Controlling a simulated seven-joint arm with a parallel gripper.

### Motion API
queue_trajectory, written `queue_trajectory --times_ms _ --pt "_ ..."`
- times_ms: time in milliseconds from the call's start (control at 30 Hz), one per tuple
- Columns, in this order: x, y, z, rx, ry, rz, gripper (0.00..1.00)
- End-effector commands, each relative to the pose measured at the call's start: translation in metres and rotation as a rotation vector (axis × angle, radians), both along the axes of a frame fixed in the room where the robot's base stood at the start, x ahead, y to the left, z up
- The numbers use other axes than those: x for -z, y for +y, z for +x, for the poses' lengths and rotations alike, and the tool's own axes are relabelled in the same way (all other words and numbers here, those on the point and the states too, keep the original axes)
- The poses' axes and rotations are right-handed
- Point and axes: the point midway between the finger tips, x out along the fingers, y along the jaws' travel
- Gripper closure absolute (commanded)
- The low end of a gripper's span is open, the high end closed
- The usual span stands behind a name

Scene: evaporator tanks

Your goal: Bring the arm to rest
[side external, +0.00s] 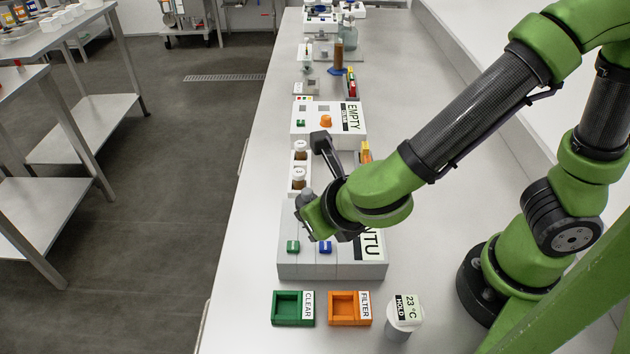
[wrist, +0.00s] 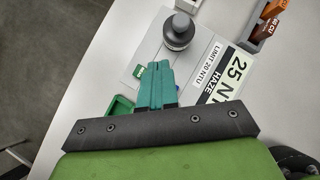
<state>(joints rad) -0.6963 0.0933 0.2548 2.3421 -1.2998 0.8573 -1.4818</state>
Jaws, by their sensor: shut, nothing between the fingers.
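My gripper (wrist: 157,66) is shut, its teal fingers together and empty in the wrist view. In the side view my gripper's hand (side external: 322,212) hangs over the white haze meter (side external: 290,268), and its fingertips cannot be made out there. In the wrist view the meter's label (wrist: 228,75) reads 25 NTU, limit 20 NTU. A dark round-topped cylinder (wrist: 178,32) stands on the meter just beyond the fingertips. I cannot tell whether the fingers touch anything.
A green CLEAR tray (side external: 287,309), an orange FILTER tray (side external: 344,308) and a white-lidded cup (side external: 403,318) stand in front of the meter. Capped brown vials (side external: 300,150) and the EMPTY station (side external: 318,125) lie behind. The bench's left strip (side external: 250,215) is clear.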

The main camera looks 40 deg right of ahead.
Motion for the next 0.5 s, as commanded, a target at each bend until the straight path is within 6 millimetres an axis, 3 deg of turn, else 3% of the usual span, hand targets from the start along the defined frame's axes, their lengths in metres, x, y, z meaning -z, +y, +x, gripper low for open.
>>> queue_trajectory --times_ms 33,200,400,500 --pt "-0.005 -0.018 -0.002 0.236 0.001 0.139 1.0" --pt "-0.024 -0.071 -0.019 1.12 -0.019 0.647 1.0" --pt "-0.062 -0.116 -0.042 2.255 -0.04 1.329 1.0" --pt "-0.087 -0.129 -0.047 2.666 0.012 1.632 1.0"
